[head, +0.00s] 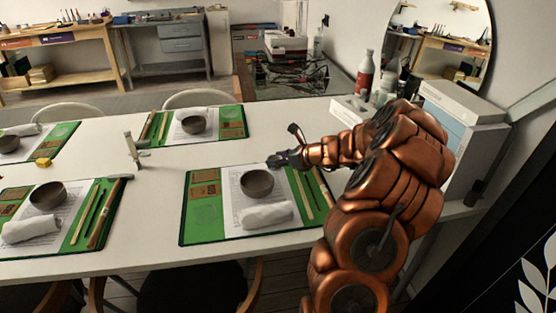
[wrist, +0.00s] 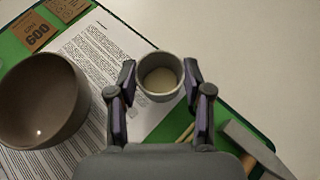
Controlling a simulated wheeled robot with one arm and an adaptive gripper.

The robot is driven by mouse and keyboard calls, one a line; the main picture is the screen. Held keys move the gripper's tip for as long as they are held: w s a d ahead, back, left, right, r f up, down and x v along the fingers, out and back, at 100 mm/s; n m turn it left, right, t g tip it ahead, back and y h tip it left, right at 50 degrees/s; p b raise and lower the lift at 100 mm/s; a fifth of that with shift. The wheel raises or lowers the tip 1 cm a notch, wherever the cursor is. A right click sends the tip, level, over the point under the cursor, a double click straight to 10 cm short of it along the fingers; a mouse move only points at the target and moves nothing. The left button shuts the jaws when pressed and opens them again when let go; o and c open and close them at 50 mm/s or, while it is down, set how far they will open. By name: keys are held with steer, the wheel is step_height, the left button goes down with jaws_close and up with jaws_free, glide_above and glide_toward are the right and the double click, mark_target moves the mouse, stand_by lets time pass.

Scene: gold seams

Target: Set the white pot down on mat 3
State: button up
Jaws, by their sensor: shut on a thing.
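My gripper (head: 279,160) is shut on a small pale pot (wrist: 160,60), which shows in the wrist view between the two fingers. The pot looks upright, with a beige layer inside. In the head view I cannot make the pot out; it is hidden or too small behind my gripper. My gripper is over the far right part of the front right green mat (head: 203,222). The mat also shows below in the wrist view (wrist: 236,118). I see no mat numbers, so I cannot tell which is mat 3. The pot's height above the mat is unclear.
A dark bowl (head: 257,183) and rolled white cloth (head: 266,215) sit on this mat; the bowl is left of the pot in the wrist view (wrist: 40,100). Tools lie along its right side. Other set mats share the white table (head: 150,205). A bottle (head: 365,75) stands behind.

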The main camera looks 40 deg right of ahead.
steer(key=shift+f, duration=0.1)
steer(key=o, duration=0.8)
steer(key=shift+s+d+r, duration=0.1)
steer(key=shift+s+r, duration=0.1)
steer(key=shift+r, duration=0.1)
steer(key=v, duration=1.1)
steer(key=shift+s+d+p, duration=0.1)
steer(key=shift+s+p, duration=0.15)
steer(key=shift+p, duration=0.05)
